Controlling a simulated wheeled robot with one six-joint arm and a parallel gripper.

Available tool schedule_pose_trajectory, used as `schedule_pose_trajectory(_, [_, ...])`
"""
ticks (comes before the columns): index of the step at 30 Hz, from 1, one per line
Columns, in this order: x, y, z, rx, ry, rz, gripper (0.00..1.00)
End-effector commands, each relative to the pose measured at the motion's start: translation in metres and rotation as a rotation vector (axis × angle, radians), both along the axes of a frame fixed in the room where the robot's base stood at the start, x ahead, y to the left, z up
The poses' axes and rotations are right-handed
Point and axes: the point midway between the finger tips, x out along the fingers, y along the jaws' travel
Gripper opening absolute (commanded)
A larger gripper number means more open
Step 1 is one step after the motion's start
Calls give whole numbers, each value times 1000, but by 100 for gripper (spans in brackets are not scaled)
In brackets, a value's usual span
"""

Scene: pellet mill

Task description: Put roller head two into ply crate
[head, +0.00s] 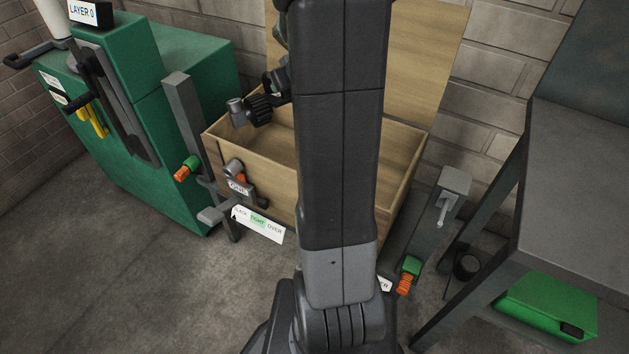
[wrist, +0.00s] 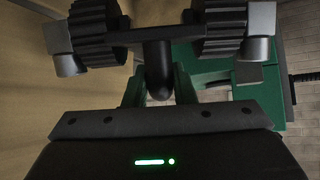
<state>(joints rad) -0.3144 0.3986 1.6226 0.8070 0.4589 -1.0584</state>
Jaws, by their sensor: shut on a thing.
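The roller head (wrist: 159,38) has black ribbed rollers with grey end caps, joined by a dark bar with a rounded stem. My gripper (wrist: 160,92) is shut on it at the stem. In the head view, part of the roller head (head: 258,109) shows left of my arm, over the open ply crate (head: 252,163); its height above the crate floor is hard to tell. The crate's lid (head: 425,62) stands raised at the back. My arm hides most of the gripper and the crate's middle. I cannot read a number on the held head.
A green machine (head: 182,72) stands left of the crate. A grey post (head: 188,115) with a tension label (head: 258,224) stands at its front left. Another grey post (head: 432,215) is right. A dark table (head: 575,190) and green case (head: 548,315) are far right.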

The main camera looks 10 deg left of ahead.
Motion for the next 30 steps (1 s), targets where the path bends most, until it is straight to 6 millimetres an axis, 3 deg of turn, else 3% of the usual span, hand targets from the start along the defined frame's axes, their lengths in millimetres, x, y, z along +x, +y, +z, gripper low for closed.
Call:
schedule_pose_trajectory(5, [-1,19,7,33,-46,65,0])
schedule_pose_trajectory(20, [-8,28,6,132,-119,272,0])
schedule_pose_trajectory(30, [-4,3,-6,226,-173,370,0])
